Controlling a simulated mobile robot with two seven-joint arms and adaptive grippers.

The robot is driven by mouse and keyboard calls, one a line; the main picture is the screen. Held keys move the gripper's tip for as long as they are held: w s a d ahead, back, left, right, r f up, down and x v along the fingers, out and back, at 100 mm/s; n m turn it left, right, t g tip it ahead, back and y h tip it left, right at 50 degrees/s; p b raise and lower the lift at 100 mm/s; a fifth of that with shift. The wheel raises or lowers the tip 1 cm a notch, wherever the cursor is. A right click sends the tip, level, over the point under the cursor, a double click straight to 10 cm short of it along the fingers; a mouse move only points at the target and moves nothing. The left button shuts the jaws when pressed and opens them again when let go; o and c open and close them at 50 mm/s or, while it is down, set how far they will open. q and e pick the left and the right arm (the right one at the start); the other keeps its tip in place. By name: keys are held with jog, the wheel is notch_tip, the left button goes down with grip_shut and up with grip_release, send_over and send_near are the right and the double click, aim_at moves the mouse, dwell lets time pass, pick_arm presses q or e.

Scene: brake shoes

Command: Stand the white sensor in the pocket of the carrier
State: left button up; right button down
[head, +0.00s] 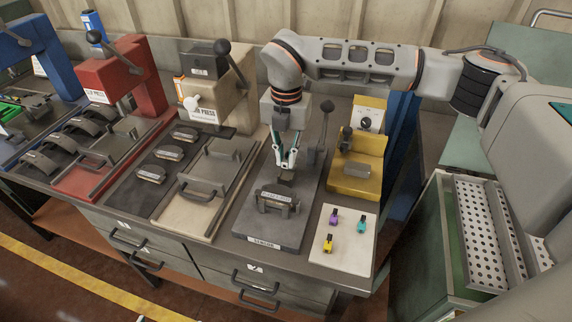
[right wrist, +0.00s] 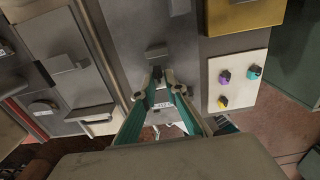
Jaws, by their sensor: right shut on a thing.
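The carrier (head: 277,198) is a dark grey block with a label on its front, sitting on the grey sensor plate (head: 262,232) in the head view. My right gripper (head: 286,172) points down just above and behind the carrier. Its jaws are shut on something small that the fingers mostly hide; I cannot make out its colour. In the right wrist view the fingertips (right wrist: 158,78) come together over the grey plate. No white sensor shows clearly, and the pocket cannot be made out. My left gripper is out of view.
A white board (head: 343,247) at right holds purple (head: 334,216), teal (head: 361,223) and yellow (head: 328,243) sensors. A lever (head: 327,112) stands close right of my gripper. A yellow fixture (head: 355,182) is behind the board. A beige press (head: 215,90) stands left.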

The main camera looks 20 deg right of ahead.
aim_at(287, 178)
notch_tip(287, 178, down, 4)
jog(key=shift+r, duration=0.2)
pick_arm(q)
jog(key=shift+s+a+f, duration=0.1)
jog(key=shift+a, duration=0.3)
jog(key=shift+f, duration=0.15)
pick_arm(e)
jog(key=shift+f, duration=0.15)
jog(key=shift+f, duration=0.15)
jog(key=shift+s+f+b, duration=0.25)
jog(key=shift+f+b, duration=0.1)
jog(key=shift+f, duration=0.1)
jog(key=c, duration=2)
grip_release()
jog(key=shift+c, duration=0.2)
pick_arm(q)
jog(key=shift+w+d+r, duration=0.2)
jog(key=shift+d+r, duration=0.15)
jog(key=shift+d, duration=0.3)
pick_arm(e)
jog(key=shift+w+f, duration=0.1)
jog(key=shift+f, duration=0.05)
